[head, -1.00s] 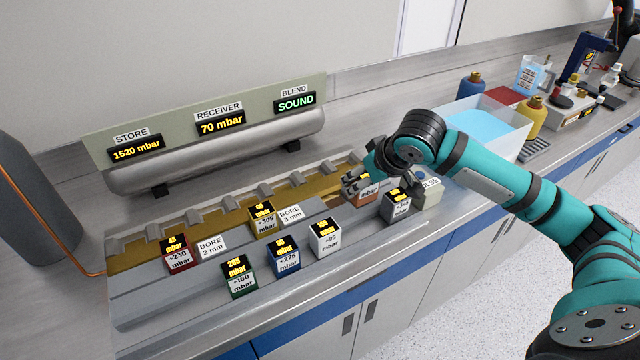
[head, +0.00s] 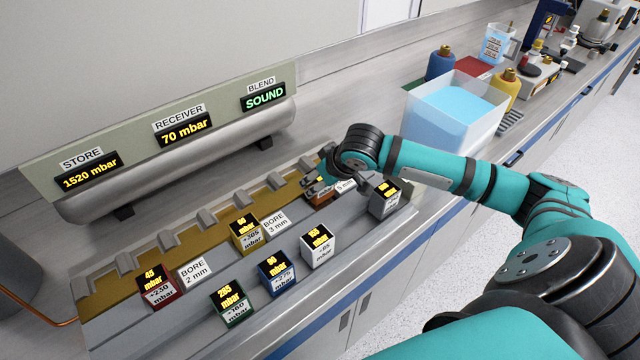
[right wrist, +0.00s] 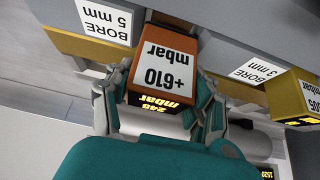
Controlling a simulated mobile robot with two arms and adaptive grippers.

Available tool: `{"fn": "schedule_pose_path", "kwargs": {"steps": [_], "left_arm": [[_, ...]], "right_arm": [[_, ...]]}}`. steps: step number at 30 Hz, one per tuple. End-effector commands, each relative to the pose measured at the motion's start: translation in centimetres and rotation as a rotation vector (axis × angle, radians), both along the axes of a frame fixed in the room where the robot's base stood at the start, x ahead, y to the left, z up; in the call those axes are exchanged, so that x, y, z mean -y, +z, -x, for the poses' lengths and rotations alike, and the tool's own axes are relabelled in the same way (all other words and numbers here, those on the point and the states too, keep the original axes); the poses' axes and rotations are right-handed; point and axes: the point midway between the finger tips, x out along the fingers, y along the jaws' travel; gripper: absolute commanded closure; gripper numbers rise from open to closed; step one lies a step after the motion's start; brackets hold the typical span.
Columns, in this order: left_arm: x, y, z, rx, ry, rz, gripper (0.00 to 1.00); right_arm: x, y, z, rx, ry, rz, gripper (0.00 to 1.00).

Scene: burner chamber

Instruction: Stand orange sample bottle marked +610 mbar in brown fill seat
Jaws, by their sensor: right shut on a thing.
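The orange sample bottle (right wrist: 168,66) is a block with a +610 mbar label and a lit 245 mbar display. My right gripper (right wrist: 158,105) is shut on it, one finger on each side in the right wrist view. In the head view the right gripper (head: 316,182) covers much of the bottle (head: 321,199), at the right end of the brown-gold channel (head: 180,258). The bottle is between the BORE 5 mm and BORE 3 mm labels. The brown fill seat cannot be told apart from the channel; whether the bottle touches its floor is unclear. My left gripper is out of view.
Red (head: 158,291), yellow (head: 245,234), green (head: 231,303), blue (head: 277,274), white (head: 317,246) and grey (head: 384,199) bottles stand on the stepped rack. The grey one is close to my right wrist. A water tub (head: 452,115) stands behind my right arm.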

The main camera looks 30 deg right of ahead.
Motion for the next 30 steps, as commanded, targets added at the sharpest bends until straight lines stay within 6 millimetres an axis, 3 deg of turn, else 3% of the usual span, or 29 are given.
{"fn": "schedule_pose_path", "kwargs": {"steps": [3, 6, 14, 15, 19, 30], "left_arm": [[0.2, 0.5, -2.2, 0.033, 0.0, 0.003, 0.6], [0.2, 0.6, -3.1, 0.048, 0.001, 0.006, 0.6], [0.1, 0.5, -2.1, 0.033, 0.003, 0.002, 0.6], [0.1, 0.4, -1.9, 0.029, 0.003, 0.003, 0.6], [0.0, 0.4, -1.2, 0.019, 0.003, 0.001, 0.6], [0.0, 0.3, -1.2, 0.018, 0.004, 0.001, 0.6]], "right_arm": [[0.0, -1.6, 0.0, -0.002, -0.001, 0.0, 0.83], [0.0, -1.9, 0.0, 0.002, 0.0, 0.0, 0.83], [0.0, -2.1, 0.0, 0.001, 0.0, 0.0, 0.83], [0.0, -2.1, 0.0, 0.0, 0.0, 0.0, 0.4], [0.0, -2.1, 0.0, 0.0, 0.0, 0.0, 0.23], [0.1, -1.6, 0.1, 0.001, 0.0, 0.001, 0.22]]}}
